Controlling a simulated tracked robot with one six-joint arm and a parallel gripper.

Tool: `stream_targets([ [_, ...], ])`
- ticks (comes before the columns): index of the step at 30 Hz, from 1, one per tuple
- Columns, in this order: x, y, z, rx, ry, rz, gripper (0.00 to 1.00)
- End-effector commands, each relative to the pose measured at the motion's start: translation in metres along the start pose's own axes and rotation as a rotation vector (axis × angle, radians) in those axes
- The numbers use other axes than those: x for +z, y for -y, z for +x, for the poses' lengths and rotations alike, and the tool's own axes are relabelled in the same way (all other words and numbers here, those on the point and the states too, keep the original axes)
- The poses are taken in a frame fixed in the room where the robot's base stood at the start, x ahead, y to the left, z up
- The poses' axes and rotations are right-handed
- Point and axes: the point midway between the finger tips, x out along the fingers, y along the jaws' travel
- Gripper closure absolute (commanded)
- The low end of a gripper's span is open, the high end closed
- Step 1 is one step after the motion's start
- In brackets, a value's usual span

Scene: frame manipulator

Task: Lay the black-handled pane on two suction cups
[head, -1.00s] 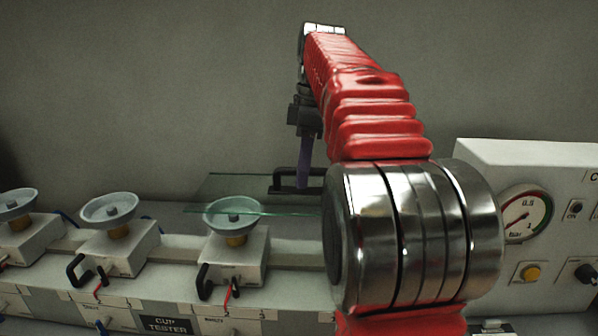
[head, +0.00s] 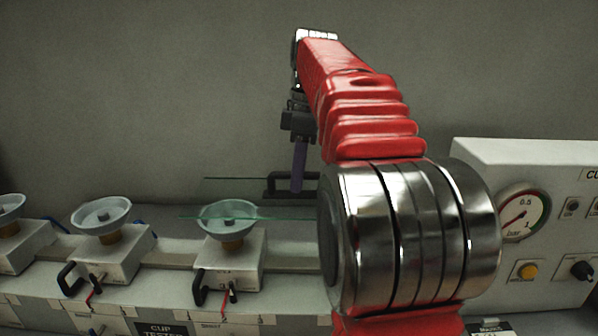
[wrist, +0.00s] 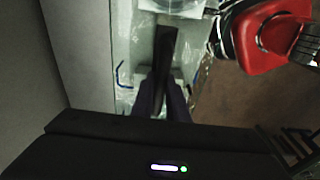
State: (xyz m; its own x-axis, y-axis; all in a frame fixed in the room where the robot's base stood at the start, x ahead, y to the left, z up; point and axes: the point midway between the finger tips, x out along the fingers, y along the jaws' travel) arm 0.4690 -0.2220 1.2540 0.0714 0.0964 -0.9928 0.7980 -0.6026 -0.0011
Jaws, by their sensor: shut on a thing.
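My gripper (head: 299,166) is shut on the black handle (head: 283,186) of a clear glass pane (head: 245,207). The pane is held roughly level, its left part at about the height of the rightmost visible suction cup (head: 229,229) in the head view; whether it touches the cup I cannot tell. A second grey cup (head: 101,217) stands to the left, clear of the pane, and a third (head: 9,208) is cut by the left edge. My arm hides the pane's right end. In the wrist view my dark fingers (wrist: 163,98) meet on the black handle (wrist: 166,50).
The cups stand on white blocks with black levers (head: 70,280) along a rail on the bench. A white control box (head: 530,190) with a gauge and knobs stands at the right. A grey wall is behind. A label plate (head: 165,329) sits at the front.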

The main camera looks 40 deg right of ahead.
Motion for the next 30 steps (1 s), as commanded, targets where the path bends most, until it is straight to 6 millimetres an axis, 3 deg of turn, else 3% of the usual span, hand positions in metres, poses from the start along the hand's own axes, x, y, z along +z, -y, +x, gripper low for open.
stream_targets([
  [18,0.003,0.001,0.034,0.003,-0.001,-0.001,1.00],
  [30,0.004,0.000,0.040,0.004,-0.001,-0.002,1.00],
])
